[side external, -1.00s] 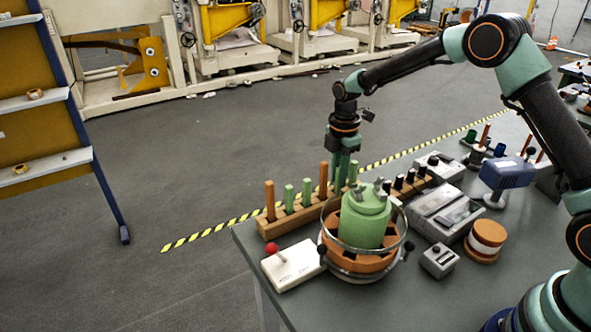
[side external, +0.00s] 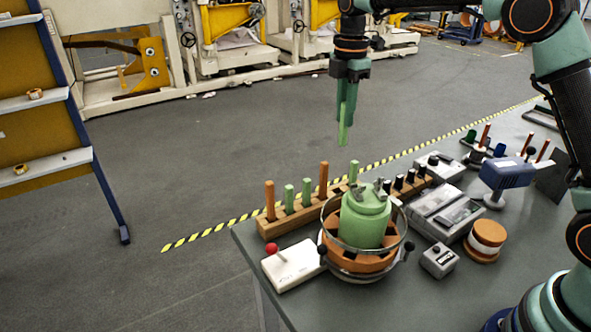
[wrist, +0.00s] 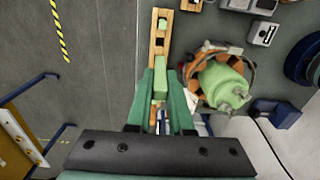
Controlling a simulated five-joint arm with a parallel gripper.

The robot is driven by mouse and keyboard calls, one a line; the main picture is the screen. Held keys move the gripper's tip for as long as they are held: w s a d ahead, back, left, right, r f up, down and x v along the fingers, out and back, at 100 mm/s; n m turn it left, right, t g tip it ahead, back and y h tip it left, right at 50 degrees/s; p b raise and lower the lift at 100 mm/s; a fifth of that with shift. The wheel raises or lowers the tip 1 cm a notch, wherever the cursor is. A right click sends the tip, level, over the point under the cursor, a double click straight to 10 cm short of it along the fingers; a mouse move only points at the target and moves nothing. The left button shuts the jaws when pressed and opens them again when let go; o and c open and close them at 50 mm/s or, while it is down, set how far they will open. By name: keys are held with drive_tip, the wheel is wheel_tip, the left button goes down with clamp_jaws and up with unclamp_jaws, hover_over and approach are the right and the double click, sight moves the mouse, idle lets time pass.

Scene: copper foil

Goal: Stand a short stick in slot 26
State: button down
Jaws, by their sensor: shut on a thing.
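My gripper (side external: 346,95) is shut on a green stick (side external: 343,130), which points straight down in the air above and behind the wooden rack (side external: 297,219). The wrist view shows the held stick (wrist: 160,78) between my fingers (wrist: 161,100). In the rack stand a tall orange stick (side external: 270,200), two shorter green sticks (side external: 289,199) (side external: 306,193), another tall orange stick (side external: 323,180) and a green one (side external: 353,172). The wrist view shows dark openings in the rack (wrist: 151,38). No slot numbers are readable, so I cannot tell which is slot 26.
A green canister (side external: 364,220) in an orange ring stands close in front of the rack. A white box with a red knob (side external: 292,264), grey devices (side external: 443,213) and a blue tool (side external: 507,172) stand around. The air around my gripper is clear.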

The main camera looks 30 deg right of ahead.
wheel_tip(320, 180, up, 2)
drive_tip(key=shift+r, duration=0.5)
drive_tip(key=shift+s+a+m, duration=0.1)
drive_tip(key=shift+a+m, duration=0.05)
drive_tip(key=shift+m, duration=0.15)
drive_tip(key=shift+s+a+f+m, duration=0.1)
drive_tip(key=shift+s+a+m, duration=0.1)
drive_tip(key=shift+m, duration=0.2)
drive_tip(key=s+a+f+m, duration=0.6)
drive_tip(key=s+f+m, duration=0.3)
drive_tip(key=m, duration=0.7)
drive_tip(key=shift+s+f+m, duration=0.2)
drive_tip(key=shift+f+m, duration=0.2)
drive_tip(key=shift+f, duration=0.65)
drive_tip(key=shift+f, duration=0.95)
drive_tip(key=shift+f, duration=0.35)
